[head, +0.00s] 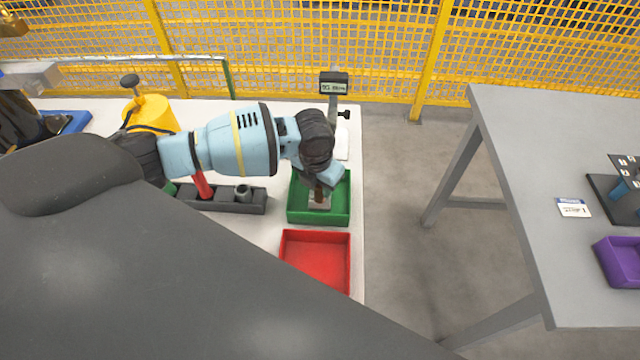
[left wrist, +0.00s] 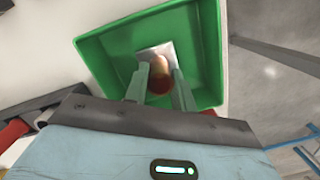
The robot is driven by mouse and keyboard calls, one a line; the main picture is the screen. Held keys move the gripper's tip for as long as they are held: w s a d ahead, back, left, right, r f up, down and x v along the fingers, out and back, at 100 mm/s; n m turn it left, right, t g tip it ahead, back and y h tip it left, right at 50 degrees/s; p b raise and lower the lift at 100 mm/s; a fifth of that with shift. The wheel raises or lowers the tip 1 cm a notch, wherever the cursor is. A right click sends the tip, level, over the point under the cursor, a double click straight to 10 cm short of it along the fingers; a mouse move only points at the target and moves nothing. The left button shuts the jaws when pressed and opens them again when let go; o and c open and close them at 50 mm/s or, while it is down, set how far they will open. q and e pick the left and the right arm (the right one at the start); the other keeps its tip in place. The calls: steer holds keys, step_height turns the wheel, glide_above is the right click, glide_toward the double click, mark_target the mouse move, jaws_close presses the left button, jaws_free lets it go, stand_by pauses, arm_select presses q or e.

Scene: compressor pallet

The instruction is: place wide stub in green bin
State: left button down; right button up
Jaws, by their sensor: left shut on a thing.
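The green bin (head: 319,216) stands near the right edge of the white table; it also shows in the left wrist view (left wrist: 100,52). My left gripper (head: 322,193) points down over the bin. In the left wrist view its two fingers (left wrist: 160,92) are shut on a reddish-brown round piece, the wide stub as far as I can tell (left wrist: 159,85). A pale square plate (left wrist: 155,52) shows beyond it, inside the bin outline. I cannot tell whether the plate is part of the piece or whether it touches the bin floor. My right gripper is not in view.
A red bin (head: 316,262) sits just in front of the green one. A dark rack (head: 222,200) with a grey round part (head: 243,193) lies to the left. A small display on a post (head: 334,84) stands behind the bin. A grey table (head: 540,180) is across a gap.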

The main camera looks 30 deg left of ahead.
mark_target(316, 189)
arm_select(q)
steer(key=c, duration=1.6)
jaws_free()
steer(key=shift+f, duration=0.15)
steer(key=o, duration=0.4)
steer(key=shift+o, duration=0.2)
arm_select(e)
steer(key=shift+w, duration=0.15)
arm_select(q)
steer(key=shift+r, duration=0.6)
step_height(316, 189, up, 11)
steer(key=s+p, duration=0.1)
steer(key=shift+s, duration=0.2)
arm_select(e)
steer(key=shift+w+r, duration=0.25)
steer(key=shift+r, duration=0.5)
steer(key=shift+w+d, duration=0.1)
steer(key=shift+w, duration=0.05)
